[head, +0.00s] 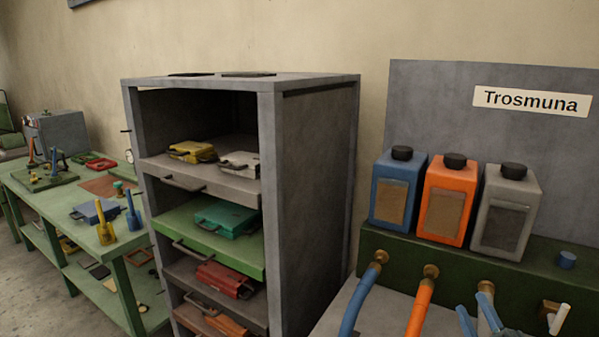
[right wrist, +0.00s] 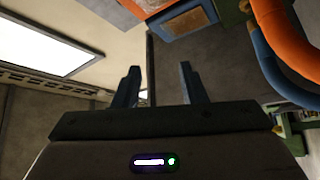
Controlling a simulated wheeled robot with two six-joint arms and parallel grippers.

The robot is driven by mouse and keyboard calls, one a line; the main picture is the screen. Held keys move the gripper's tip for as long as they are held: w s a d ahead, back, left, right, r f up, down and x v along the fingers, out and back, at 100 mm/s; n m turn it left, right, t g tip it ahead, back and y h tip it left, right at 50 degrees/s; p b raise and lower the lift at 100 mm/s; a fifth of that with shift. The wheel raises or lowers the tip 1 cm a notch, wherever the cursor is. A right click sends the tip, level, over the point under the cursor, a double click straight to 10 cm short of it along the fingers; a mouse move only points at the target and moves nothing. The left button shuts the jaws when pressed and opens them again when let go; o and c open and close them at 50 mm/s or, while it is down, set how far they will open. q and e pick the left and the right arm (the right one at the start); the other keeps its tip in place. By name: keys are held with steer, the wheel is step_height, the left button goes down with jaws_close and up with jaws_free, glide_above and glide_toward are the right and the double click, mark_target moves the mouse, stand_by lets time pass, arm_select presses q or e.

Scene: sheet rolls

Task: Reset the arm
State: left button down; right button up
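My right gripper (head: 478,316) shows at the bottom edge of the head view, as two blue fingers in front of the grey hose below the containers. In the right wrist view, its two fingers (right wrist: 161,85) stand well apart with nothing held between them. The gripper is open and empty. Most of the right arm is outside the head view. My left gripper is not in view.
Blue (head: 390,200), orange (head: 443,212) and grey (head: 506,222) containers stand on a green ledge. A blue hose (head: 356,305) and an orange hose (head: 419,309) hang below. A grey shelf (head: 318,190) holds coloured cases. A green workbench (head: 45,205) stands left.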

steer(key=s+d+f+m+g+h, duration=0.1)
steer(key=s+f+m+g+h, duration=0.2)
steer(key=s+f+m+g, duration=0.4)
steer(key=s+d+f+m+g+h, duration=0.1)
steer(key=s+f+m+g+h, duration=0.2)
steer(key=f, duration=0.6)
steer(key=s+a+f+m+g+y, duration=0.15)
steer(key=s+a+f+g, duration=0.25)
steer(key=s, duration=0.4)
steer(key=s+a+f+m+g+y, duration=0.1)
steer(key=s+a+f+g+y, duration=0.3)
steer(key=s, duration=0.5)
step_height(320, 180, down, 32)
steer(key=d+g, duration=0.1)
steer(key=d, duration=0.1)
steer(key=s+d+f+g, duration=0.1)
steer(key=s+f, duration=1.7)
steer(key=shift+h, duration=0.35)
